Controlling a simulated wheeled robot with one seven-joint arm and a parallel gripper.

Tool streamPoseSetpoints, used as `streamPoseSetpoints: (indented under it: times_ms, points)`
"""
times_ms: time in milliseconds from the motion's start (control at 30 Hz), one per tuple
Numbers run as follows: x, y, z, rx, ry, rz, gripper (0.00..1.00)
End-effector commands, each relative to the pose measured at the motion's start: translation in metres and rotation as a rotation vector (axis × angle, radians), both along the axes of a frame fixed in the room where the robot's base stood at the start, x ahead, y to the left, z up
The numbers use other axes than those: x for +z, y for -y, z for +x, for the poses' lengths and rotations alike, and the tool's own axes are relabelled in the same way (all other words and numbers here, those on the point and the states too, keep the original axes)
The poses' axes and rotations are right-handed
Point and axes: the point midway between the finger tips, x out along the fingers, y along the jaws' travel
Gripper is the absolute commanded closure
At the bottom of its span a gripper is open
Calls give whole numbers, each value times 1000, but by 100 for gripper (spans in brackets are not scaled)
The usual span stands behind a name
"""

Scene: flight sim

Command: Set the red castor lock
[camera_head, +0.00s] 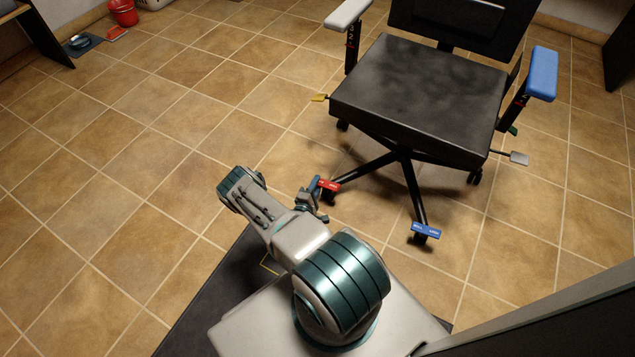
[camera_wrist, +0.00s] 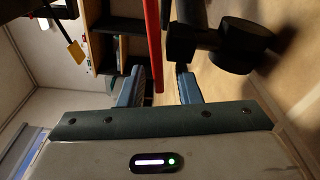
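The red castor lock (camera_head: 329,184) is a small flat red tab with pale marking at the end of one leg of the black office chair (camera_head: 420,95). In the wrist view the red lock (camera_wrist: 153,45) appears edge-on as a long thin strip. Its lower end lies in the gap between the blue fingers of my gripper (camera_wrist: 160,76), nearer the left finger. I see no clear contact. My gripper (camera_head: 317,192) is open, right beside the lock in the head view, and partly hides the castor. The black castor wheels (camera_wrist: 242,45) are right of the fingers.
A blue castor lock (camera_head: 425,230) is on another chair leg to the right. A yellow lever (camera_head: 320,97) and a grey lever (camera_head: 518,157) stick out under the seat. A red bucket (camera_head: 123,12) stands far left. The tiled floor left of the chair is clear.

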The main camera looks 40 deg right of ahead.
Motion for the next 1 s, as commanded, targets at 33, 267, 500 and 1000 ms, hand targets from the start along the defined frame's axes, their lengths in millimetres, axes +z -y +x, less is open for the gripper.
streamPoseSetpoints:
  times_ms: [33, 267, 500, 1000]
  points:
    - [3, -9, -4, 4, -3, 1, 69]
    - [5, -56, -30, 5, -4, 1, 69]
    - [5, -94, -52, 4, -3, 2, 69]
    - [3, -108, -61, 1, -2, 0, 69]
